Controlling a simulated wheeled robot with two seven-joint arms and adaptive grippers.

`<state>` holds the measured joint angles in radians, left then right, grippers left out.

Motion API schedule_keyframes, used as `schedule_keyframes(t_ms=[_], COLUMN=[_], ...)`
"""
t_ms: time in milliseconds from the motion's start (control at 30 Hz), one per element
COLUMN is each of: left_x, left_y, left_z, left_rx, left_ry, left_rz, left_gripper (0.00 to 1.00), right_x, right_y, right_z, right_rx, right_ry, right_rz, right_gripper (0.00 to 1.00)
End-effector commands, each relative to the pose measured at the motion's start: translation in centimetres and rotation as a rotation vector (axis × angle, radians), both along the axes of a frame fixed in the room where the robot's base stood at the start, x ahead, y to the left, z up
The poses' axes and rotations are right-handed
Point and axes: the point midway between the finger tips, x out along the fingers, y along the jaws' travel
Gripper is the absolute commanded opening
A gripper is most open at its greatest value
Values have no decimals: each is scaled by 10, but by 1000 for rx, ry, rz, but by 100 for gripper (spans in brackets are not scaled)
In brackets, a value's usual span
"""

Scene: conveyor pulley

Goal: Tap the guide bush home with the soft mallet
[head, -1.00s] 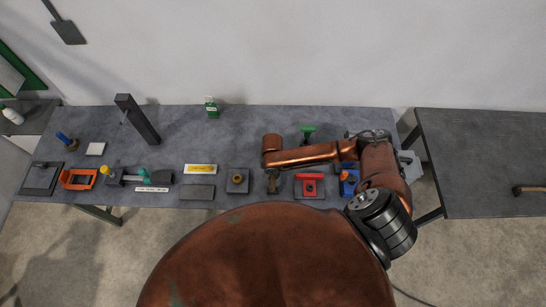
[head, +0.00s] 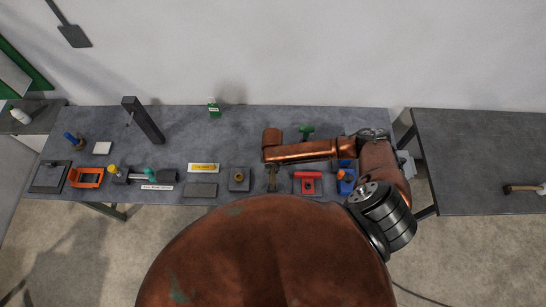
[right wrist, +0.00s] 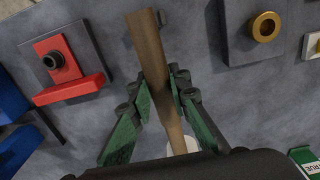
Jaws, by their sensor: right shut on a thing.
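My right gripper (right wrist: 160,105) is shut on the brown wooden handle (right wrist: 150,50) of what looks like the soft mallet. A pale rounded part, likely its head (right wrist: 182,146), shows below the fingers, mostly hidden. In the head view my right gripper (head: 272,182) hangs over the table between two blocks. A brass-coloured bush (head: 239,177) sits on a dark grey block; its ring also shows in the right wrist view (right wrist: 265,26). How deep it sits cannot be told. The handle is apart from it. My left gripper is out of view.
A red fixture with a dark ring (right wrist: 58,68) stands beside the handle, opposite the brass bush. A blue holder (head: 345,184) is farther right. Several tools lie left. The table's back middle is mostly clear.

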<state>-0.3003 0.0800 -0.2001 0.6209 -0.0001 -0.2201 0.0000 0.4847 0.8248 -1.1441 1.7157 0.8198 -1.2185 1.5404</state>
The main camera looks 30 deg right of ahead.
Motion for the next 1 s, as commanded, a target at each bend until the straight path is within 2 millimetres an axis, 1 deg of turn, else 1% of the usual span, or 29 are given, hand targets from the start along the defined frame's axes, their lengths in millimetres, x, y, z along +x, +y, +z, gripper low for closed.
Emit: schedule_keyframes(t_ms=[167, 567, 633, 1000], left_x=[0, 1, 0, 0], left_y=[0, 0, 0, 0], left_z=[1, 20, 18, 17], left_rx=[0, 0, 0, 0], left_ry=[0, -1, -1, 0], left_rz=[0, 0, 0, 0], left_gripper=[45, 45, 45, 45], right_x=[0, -19, -22, -40], right_y=[1, 12, 15, 26], right_z=[1, 20, 22, 39], right_rx=[0, 1, 2, 3], right_ry=[-1, -2, -1, -2], right_rz=[1, 0, 1, 2], right_gripper=[0, 0, 0, 0])
